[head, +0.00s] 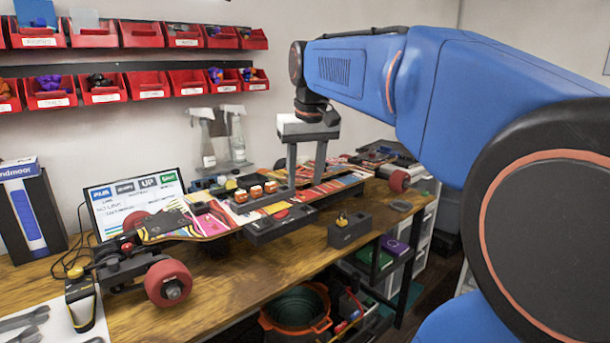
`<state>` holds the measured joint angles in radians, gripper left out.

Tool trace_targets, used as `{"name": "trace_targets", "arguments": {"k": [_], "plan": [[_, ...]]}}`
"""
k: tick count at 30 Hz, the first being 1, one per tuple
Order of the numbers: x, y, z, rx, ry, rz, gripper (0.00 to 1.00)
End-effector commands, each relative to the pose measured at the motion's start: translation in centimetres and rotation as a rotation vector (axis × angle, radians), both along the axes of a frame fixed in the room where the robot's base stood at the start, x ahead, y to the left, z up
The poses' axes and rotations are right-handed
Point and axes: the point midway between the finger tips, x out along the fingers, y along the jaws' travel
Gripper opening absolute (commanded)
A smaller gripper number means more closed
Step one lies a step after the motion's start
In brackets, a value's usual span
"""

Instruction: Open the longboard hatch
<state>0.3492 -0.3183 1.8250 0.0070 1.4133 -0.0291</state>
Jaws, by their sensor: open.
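The longboard (205,224) lies across the wooden bench with a colourful graphic deck. A red wheel (167,283) shows at its near left end and another red wheel (399,181) at the far right end. My gripper (306,183) points down over the middle of the deck. Its two grey fingers are apart, with nothing seen between them. I cannot tell whether the fingertips touch the deck. I cannot clearly make out the hatch; the gripper and the small parts around it crowd that area.
A black tray (281,229) sits along the board's near side. A small black block (349,233) stands on the bench to its right. Small orange-and-white parts (256,191) are left of my gripper. Bare bench (240,275) lies in front.

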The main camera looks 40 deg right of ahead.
Motion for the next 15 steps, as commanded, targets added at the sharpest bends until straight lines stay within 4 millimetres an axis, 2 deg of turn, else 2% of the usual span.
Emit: {"name": "trace_targets", "arguments": {"k": [11,15], "plan": [[0.0,0.1,0.0,0.000,-0.001,0.001,0.41],[-1.0,1.4,-1.1,-0.004,-0.011,0.024,0.41]]}}
